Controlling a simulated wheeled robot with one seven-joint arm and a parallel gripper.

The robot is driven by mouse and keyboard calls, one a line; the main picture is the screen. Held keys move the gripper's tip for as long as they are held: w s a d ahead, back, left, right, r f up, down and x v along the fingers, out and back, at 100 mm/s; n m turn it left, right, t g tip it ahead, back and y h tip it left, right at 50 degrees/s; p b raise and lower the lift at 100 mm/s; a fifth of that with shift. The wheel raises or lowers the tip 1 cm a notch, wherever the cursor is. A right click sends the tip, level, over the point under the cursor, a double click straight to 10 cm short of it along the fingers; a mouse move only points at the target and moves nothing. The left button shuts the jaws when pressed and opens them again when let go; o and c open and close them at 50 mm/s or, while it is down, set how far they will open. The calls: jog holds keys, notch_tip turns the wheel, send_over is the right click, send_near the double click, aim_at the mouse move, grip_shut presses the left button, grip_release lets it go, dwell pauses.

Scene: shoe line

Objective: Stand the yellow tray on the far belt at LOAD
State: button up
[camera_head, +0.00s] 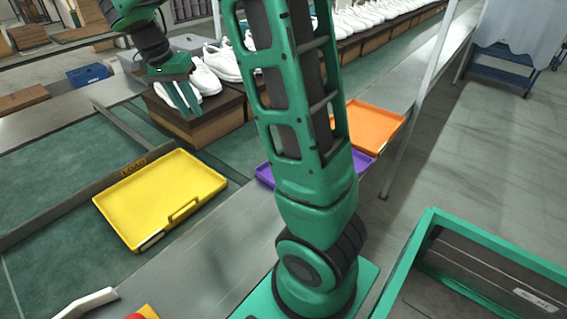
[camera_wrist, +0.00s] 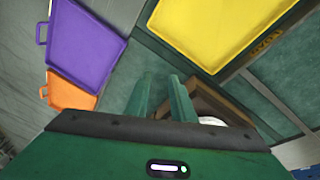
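The yellow tray (camera_head: 160,196) lies flat on a green belt, its far edge beside the LOAD mark (camera_head: 134,167) on a grey rail. Its near side, with a handle, reaches the grey metal ledge. The yellow tray also shows at the top of the wrist view (camera_wrist: 222,28), with the LOAD lettering (camera_wrist: 264,44) by its edge. My gripper (camera_head: 188,112) is raised beyond the tray, in front of the shoe boxes, with its fingers pointing down. In the wrist view my gripper (camera_wrist: 162,98) shows two fingers apart with nothing between them.
A purple tray (camera_wrist: 85,42) and an orange tray (camera_head: 368,125) lie to the right, partly behind my arm. White shoes (camera_head: 222,62) stand on brown boxes (camera_head: 205,125) close to my gripper. A green-framed bin (camera_head: 480,270) is at lower right. The green belt surface at left is clear.

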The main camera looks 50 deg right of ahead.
jog(key=s+d+n+y, duration=0.1)
jog(key=s+d+n, duration=0.3)
jog(key=s, duration=1.3)
jog(key=s+f+n+y, duration=0.1)
jog(key=s+f, duration=0.1)
jog(key=s, duration=0.5)
jog(key=s+a+f+n+y, duration=0.1)
jog(key=s+f, duration=0.1)
jog(key=s, duration=0.6)
jog(key=shift+a+f, duration=0.2)
jog(key=shift+a, duration=0.05)
jog(key=shift+w+f, duration=0.25)
jog(key=shift+w, duration=0.3)
